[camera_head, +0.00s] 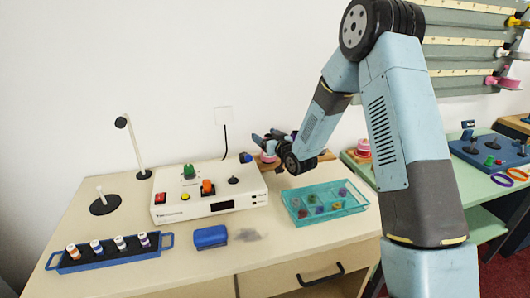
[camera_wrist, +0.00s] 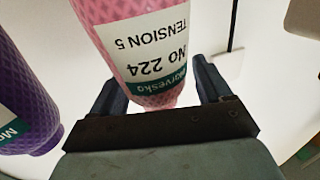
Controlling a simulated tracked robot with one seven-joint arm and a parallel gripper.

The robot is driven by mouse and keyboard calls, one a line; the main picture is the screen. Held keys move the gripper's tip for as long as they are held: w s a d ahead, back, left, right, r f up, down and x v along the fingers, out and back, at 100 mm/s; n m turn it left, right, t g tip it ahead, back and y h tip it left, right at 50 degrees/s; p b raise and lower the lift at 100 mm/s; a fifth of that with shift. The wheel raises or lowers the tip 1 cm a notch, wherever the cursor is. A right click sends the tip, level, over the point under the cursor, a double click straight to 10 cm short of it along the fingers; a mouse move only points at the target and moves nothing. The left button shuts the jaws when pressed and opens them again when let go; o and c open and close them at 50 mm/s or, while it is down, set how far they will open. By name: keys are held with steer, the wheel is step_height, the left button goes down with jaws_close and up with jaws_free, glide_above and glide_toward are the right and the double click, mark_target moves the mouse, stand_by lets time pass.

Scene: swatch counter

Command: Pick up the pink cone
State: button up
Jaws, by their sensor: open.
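The pink cone (camera_wrist: 140,40) fills the upper middle of the wrist view. It has a diamond-patterned surface and a white and green label reading "No 224" and "Tension 5". My gripper (camera_wrist: 160,92) is open, with one dark finger on each side of the cone's near end. I cannot tell whether either finger touches it. In the head view my gripper (camera_head: 262,142) is at the back of the counter, beyond the white control box. A small patch of pink shows just below it there, mostly hidden by the gripper.
A purple cone (camera_wrist: 22,100) stands close on the left in the wrist view. In the head view, the white control box (camera_head: 210,203), a teal tray (camera_head: 325,212) of small items, a blue block (camera_head: 210,237) and a blue rack (camera_head: 110,255) occupy the counter.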

steer(key=shift+c, duration=0.4)
steer(key=c, duration=1.3)
steer(key=shift+c, duration=0.2)
